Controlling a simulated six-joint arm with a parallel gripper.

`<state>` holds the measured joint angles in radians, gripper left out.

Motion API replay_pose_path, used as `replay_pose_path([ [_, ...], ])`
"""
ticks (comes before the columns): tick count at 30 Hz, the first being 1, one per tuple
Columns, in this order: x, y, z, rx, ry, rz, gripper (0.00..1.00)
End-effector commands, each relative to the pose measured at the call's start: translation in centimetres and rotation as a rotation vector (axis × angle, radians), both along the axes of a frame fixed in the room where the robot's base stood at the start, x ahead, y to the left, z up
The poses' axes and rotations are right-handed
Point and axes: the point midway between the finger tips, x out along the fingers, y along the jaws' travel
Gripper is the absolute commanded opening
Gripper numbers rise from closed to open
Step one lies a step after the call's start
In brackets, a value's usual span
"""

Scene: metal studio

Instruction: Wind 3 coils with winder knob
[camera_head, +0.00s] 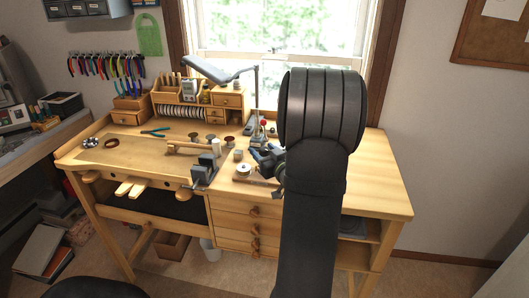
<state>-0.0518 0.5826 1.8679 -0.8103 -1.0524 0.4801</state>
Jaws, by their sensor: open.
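A small winder stands on the wooden workbench, just left of my arm. Its wooden base (250,179) lies near the front edge and a pale spool (243,169) sits on it. A small red knob (263,122) shows behind, above a metal piece; I cannot tell whether it belongs to the winder. My gripper (262,158) is open, low over the bench at the right of the spool. My own black arm hides part of the gripper and the bench behind it. I cannot tell whether the fingers touch anything, nor see any wound coils clearly.
A grey vise (204,168) is at the bench's front edge, left of the winder. Several small spools, a wooden piece (188,148) and blue pliers (155,131) lie further left. A lamp (212,71) and drawers (228,98) stand behind. The bench's right end (383,185) is clear.

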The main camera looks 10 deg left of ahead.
Motion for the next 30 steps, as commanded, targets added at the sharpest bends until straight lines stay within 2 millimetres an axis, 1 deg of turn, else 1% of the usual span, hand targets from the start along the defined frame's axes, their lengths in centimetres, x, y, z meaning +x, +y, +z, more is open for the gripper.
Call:
replay_pose_path([
  [5, -0.01, -0.01, 0.00, 0.000, 0.000, 0.000, 0.51],
  [8, -0.01, -0.01, -0.01, 0.000, 0.000, 0.000, 0.33],
  [9, -0.01, -0.01, 0.00, 0.000, 0.000, 0.000, 0.26],
  [12, -0.02, -0.02, -0.01, 0.000, 0.000, 0.000, 0.07],
  [23, -0.08, 0.05, 0.01, 0.000, 0.000, -0.039, 0.07],
  [30, -0.13, 0.16, 0.00, 0.001, 0.001, -0.156, 0.07],
])
